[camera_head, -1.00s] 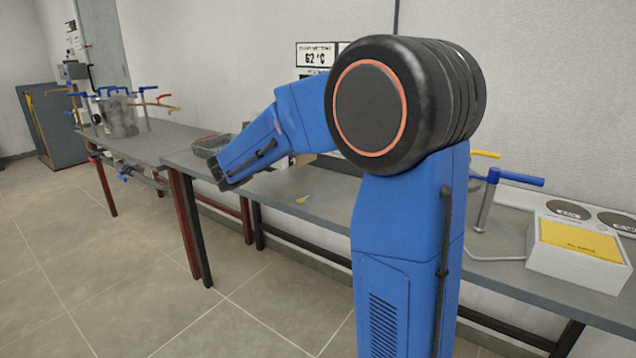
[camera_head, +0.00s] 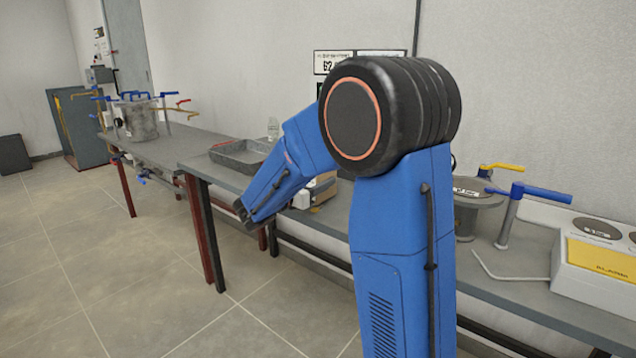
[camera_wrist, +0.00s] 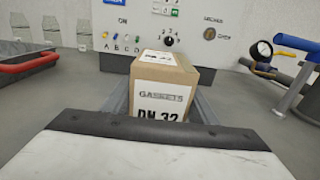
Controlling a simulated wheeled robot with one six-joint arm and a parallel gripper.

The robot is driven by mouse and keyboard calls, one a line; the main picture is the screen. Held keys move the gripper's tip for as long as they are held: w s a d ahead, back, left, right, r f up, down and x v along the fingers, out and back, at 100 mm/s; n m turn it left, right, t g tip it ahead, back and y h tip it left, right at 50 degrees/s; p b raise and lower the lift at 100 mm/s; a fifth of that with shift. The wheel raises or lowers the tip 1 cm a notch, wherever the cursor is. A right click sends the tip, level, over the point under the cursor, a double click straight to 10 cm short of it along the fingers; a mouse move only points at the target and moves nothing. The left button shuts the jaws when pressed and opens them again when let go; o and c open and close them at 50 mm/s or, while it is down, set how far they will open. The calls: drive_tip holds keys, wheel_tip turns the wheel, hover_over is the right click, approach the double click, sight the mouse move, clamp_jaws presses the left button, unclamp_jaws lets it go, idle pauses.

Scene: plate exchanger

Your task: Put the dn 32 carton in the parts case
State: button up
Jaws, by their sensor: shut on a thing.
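The brown carton (camera_wrist: 165,82), labelled GASKETS DN 32, is upright between the fingers of my gripper (camera_wrist: 162,100) in the wrist view. The gripper is shut on it. A grey, open, shallow tray (camera_head: 225,162), which looks like the parts case, stands on the bench left of my arm in the head view. Part of it is hidden behind my arm. A small brown and white boxy shape (camera_head: 320,187) shows behind my forearm; I cannot tell whether it is the held carton. My gripper's fingers are not clear in the head view.
The grey bench (camera_head: 365,218) runs along the wall. A clear bottle (camera_head: 273,129) stands behind the tray. A flanged part with blue and yellow handles (camera_head: 478,192), a bent rod and a white alarm box (camera_head: 600,255) are at right. Floor at left is open.

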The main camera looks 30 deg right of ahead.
drive_tip(key=shift+f, duration=0.15)
drive_tip(key=shift+f, duration=0.15)
drive_tip(key=o, duration=1.1)
